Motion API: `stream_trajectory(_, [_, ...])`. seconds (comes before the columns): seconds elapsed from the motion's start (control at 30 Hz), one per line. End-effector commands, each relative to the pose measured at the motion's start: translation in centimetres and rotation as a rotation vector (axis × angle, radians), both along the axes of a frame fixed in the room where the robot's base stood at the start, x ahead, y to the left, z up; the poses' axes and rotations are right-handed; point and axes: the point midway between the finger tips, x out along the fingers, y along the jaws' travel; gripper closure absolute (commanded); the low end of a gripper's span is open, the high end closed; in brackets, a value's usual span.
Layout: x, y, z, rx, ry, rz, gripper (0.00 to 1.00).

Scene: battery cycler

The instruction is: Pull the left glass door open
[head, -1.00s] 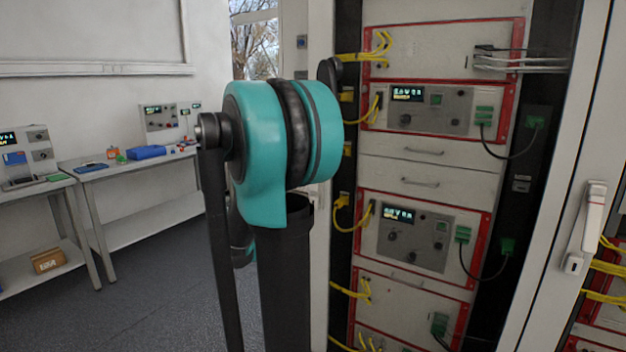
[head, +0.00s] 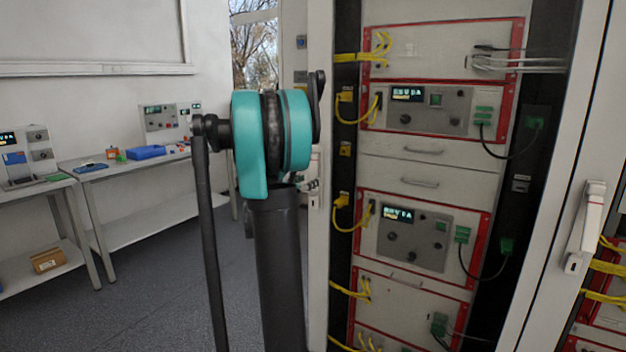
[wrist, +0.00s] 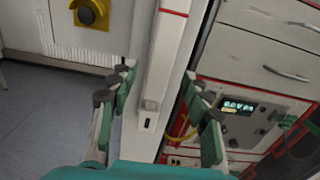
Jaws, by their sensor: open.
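The left glass door shows its white frame (head: 319,250) along the left side of the rack in the head view. It looks shut, with the rack front seen through its pane. Its white handle (head: 314,190) shows partly beside my arm. In the wrist view the frame (wrist: 180,45) runs down the middle, and the handle (wrist: 149,112) lies between the fingers. My gripper (wrist: 157,88) is open, with one finger on each side of the handle. I cannot tell whether the fingers touch it. In the head view my arm hides most of the gripper.
The right door's handle (head: 585,230) is at the right. Rack units (head: 412,235) with yellow and green cables sit behind the glass. Benches (head: 125,170) with instruments stand along the left wall. The grey floor (head: 150,280) between benches and rack is clear.

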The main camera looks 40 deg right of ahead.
Motion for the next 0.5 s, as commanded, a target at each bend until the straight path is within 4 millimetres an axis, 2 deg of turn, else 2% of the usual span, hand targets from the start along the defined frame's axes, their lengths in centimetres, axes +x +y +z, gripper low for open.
stream_trajectory(0.1, [0.7, -1.9, 0.0, 0.000, 0.000, -0.002, 0.52])
stream_trajectory(0.2, [1.2, -2.9, 0.0, 0.000, 0.000, 0.000, 0.52])
stream_trajectory(0.5, [1.6, -3.9, 0.0, 0.000, -0.001, 0.001, 0.52])
